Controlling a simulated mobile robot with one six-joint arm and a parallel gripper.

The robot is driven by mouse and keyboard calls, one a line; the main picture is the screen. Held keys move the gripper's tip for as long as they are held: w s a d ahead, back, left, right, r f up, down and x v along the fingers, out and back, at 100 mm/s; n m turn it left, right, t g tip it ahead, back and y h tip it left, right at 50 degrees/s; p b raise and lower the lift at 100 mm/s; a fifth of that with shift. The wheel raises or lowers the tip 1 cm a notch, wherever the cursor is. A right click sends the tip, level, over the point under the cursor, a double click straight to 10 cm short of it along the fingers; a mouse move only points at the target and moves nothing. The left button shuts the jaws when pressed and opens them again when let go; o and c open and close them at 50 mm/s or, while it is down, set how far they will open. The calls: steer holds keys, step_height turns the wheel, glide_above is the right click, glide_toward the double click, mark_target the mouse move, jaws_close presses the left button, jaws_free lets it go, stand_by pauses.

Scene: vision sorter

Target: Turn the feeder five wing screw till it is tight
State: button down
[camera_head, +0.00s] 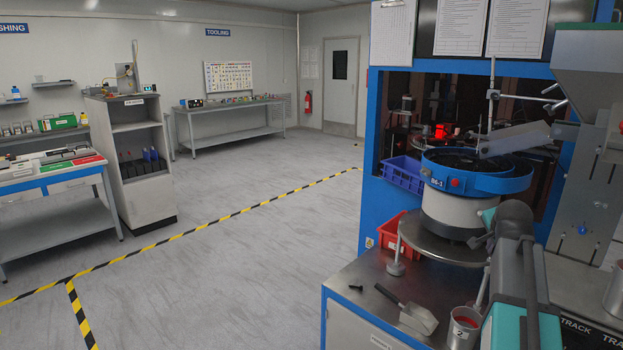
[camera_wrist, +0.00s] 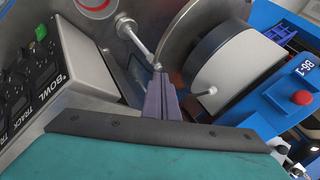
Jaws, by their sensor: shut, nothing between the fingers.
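My gripper (camera_wrist: 160,82) is shut and empty, its dark fingers together in the wrist view. Its tips are close to the end of a thin metal rod (camera_wrist: 140,42) and the metal disc edge; whether they touch I cannot tell. I cannot pick out a wing screw for certain. A small blue knob (camera_head: 582,230) sits on the grey upright panel at the right of the head view. The bowl feeder (camera_head: 462,172) has a blue rim and a label that seems to read B6-1. It also shows in the wrist view (camera_wrist: 240,68). My arm hides part of the bench in the head view.
A red bin (camera_head: 399,232) and a blue bin (camera_head: 402,174) stand beside the feeder. A control box (camera_wrist: 70,65) is left of my gripper. Floor at left is clear.

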steer(key=s+a+f+n+g+y, duration=0.1)
steer(key=a+f, duration=0.5)
steer(key=f, duration=0.5)
steer(key=s+a+f+n+g+y, duration=0.1)
steer(key=a+f+n+g, duration=0.1)
steer(key=a+f, duration=0.65)
steer(key=s+a+f+n+g+y, duration=0.1)
steer(key=a+f, duration=0.3)
steer(key=f, duration=0.9)
steer(key=s+a+f+n+g+y, duration=0.1)
steer(key=s+a+f+n+g, duration=0.1)
steer(key=s+a+f, duration=0.5)
steer(key=s+a+f+n+g, duration=0.15)
steer(key=s+a+f, duration=0.3)
steer(key=f, duration=0.55)
steer(key=s+a+f+n+g, duration=0.2)
steer(key=s+f+n, duration=0.1)
steer(key=s, duration=0.6)
steer(key=s+a+f+n+g, duration=0.1)
steer(key=s+a+f+n, duration=0.1)
steer(key=s+f, duration=0.3)
steer(key=s+a+f+n+g, duration=0.2)
steer(key=s+a+f+n, duration=0.1)
steer(key=s, duration=1)
steer(key=shift+s+f+n+g, duration=0.4)
steer(key=shift+f+n, duration=0.2)
steer(key=shift+n, duration=0.45)
steer(key=c, duration=2.5)
jaws_free()
steer(key=shift+a, duration=0.1)
